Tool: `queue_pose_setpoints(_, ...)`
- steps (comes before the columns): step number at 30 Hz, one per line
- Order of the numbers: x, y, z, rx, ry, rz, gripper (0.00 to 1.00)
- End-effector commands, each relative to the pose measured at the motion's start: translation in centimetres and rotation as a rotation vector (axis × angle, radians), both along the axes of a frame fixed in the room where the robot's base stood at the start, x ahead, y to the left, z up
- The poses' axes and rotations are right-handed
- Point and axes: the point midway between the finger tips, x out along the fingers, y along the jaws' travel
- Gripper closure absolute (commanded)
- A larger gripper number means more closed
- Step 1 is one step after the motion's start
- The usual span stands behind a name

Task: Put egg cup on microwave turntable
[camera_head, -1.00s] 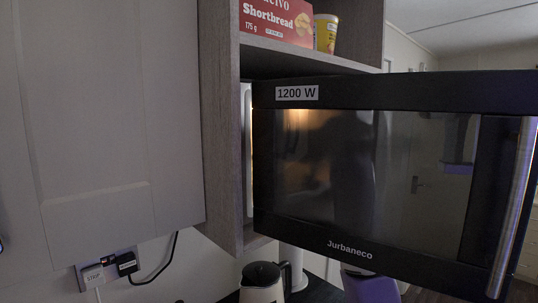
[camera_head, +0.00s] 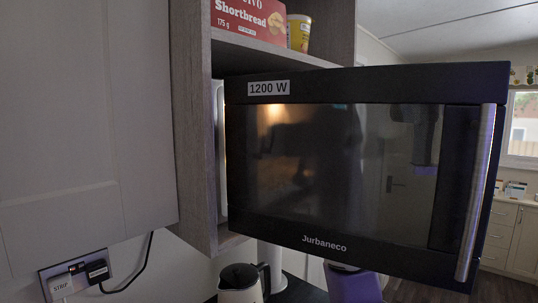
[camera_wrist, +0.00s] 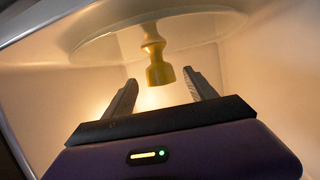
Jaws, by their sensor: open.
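The yellow egg cup (camera_wrist: 156,60) shows in the wrist view, inside the lit microwave (camera_wrist: 235,85). That view looks upside down: the egg cup hangs down in the picture, with one end at the clear round turntable (camera_wrist: 95,45). It appears to stand on the turntable. My gripper (camera_wrist: 160,80) is open, with its fingertips apart on either side of the egg cup's near end. I see no finger touching it. In the head view, the open microwave door (camera_head: 330,180) hides the inside, the egg cup and my gripper.
The door's long metal handle (camera_head: 476,195) is at its right edge. A shortbread box (camera_head: 245,18) and a yellow tub (camera_head: 298,32) stand on the shelf above. A closed cupboard (camera_head: 80,120) is at left. A kettle (camera_head: 240,282) stands below.

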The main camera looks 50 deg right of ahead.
Motion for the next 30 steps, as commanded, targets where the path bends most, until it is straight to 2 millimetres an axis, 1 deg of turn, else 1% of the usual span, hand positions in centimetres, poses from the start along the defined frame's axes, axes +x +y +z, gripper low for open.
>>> queue_pose_setpoints(1, -1.1, 0.0, 0.1, -0.003, -0.006, -0.002, 0.35)
queue_pose_setpoints(6, -4.4, 0.3, 1.1, -0.002, -0.004, -0.003, 0.35)
queue_pose_setpoints(9, -5.9, 0.5, 1.7, -0.004, -0.004, -0.001, 0.35)
queue_pose_setpoints(12, -7.0, 0.6, 2.0, -0.002, -0.002, -0.002, 0.35)
queue_pose_setpoints(18, -8.0, 0.7, 2.4, 0.0, 0.0, -0.001, 0.35)
queue_pose_setpoints(30, -8.0, 0.7, 2.4, 0.0, 0.0, -0.001, 0.35)
